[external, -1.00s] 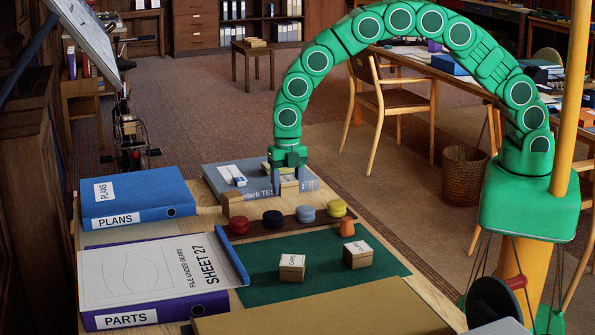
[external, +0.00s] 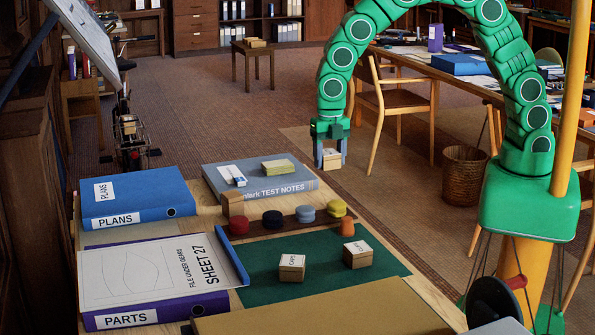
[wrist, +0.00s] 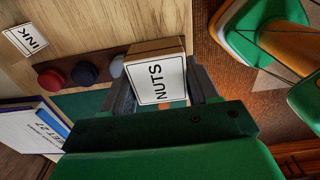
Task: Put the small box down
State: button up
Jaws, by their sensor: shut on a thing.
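My gripper (external: 330,161) is shut on a small cardboard box (external: 332,158) with a white top label. In the wrist view the label on this box (wrist: 160,80) reads NUTS, and a finger stands on each side of it. In the external view the box is held in the air, up and right of the grey TEST NOTES book (external: 300,186), with floor behind it. Two similar small boxes, one on the left (external: 291,268) and one on the right (external: 357,256), stand on the green mat (external: 325,287) on the wooden table (external: 205,222).
A dark strip with several coloured round pots, one of them red (external: 239,225), lies behind the mat. The blue PLANS binder (external: 140,197) and purple PARTS binder (external: 160,313) fill the table's left. The mat has bare room.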

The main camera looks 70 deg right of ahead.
jog(key=shift+s+d+r, duration=0.35)
jog(key=shift+s+r, duration=0.1)
jog(key=shift+s, duration=0.25)
jog(key=s+a+n, duration=0.4)
jog(key=s+a, duration=0.9)
jog(key=a, duration=0.1)
send_over(311, 250)
jog(key=shift+s+d+f, duration=0.1)
jog(key=shift+d+f, duration=0.05)
jog(key=shift+f, duration=2.2)
jog(key=shift+s+d+f, duration=0.1)
jog(key=shift+f, duration=2.2)
jog(key=shift+w+a+f, duration=0.2)
jog(key=shift+f, duration=1.6)
jog(key=shift+f, duration=0.1)
jog(key=o, duration=1.1)
